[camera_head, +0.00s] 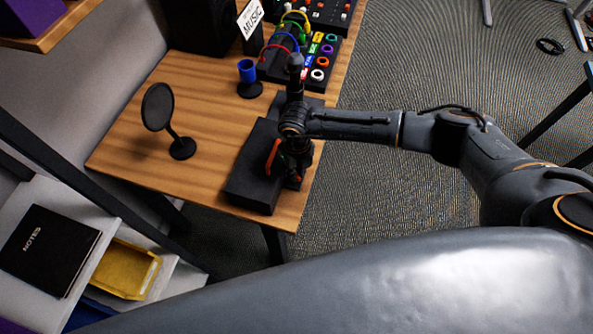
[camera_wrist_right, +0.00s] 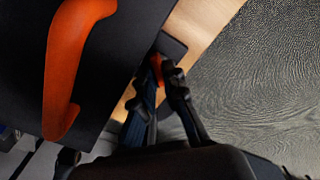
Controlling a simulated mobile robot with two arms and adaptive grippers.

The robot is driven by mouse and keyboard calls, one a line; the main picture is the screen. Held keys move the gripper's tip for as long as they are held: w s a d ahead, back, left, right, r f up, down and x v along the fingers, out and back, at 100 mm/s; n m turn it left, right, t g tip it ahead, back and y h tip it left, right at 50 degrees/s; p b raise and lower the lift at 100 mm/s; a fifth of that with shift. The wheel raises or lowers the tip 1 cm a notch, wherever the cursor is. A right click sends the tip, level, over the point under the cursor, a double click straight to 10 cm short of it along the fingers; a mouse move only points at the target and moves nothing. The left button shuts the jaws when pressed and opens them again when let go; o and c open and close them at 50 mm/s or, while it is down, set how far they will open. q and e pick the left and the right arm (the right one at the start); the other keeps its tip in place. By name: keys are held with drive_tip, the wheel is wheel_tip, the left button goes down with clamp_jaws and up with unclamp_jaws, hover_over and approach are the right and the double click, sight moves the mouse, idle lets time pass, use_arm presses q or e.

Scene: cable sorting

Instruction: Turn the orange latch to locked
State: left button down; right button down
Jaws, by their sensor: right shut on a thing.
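A black case (camera_head: 245,178) lies on the wooden table near its front right edge. An orange handle (camera_head: 271,157) stands on it, and shows large at the left of the right wrist view (camera_wrist_right: 64,75). My right gripper (camera_head: 297,172) points down beside the handle at the case's right side. In the right wrist view, its fingers (camera_wrist_right: 167,76) are shut on a small orange piece, the orange latch (camera_wrist_right: 167,71), at a black plate. The fingers hide most of the latch, so its angle cannot be told. My left gripper is out of view.
On the table (camera_head: 215,105) stand a round black disc on a stand (camera_head: 157,107), a blue cup (camera_head: 247,72) and a rack of coloured cables (camera_head: 290,50). A shelf with a black notebook (camera_head: 45,248) and yellow tray (camera_head: 125,270) is at lower left.

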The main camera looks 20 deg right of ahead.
drive_tip(key=n+b, duration=0.4)
drive_tip(key=shift+f+n, duration=0.2)
drive_tip(key=shift+n, duration=0.1)
drive_tip(key=shift+w+d+r+n+b, duration=0.1)
drive_tip(key=shift+n+b, duration=0.65)
drive_tip(key=shift+n, duration=0.15)
drive_tip(key=shift+r+n+b, duration=0.1)
drive_tip(key=shift+n+b, duration=0.65)
drive_tip(key=shift+n, duration=0.15)
drive_tip(key=c, duration=1.7)
unclamp_jaws()
drive_tip(key=shift+r, duration=0.1)
wheel_tip(320, 180, up, 12)
drive_tip(key=shift+f, duration=0.1)
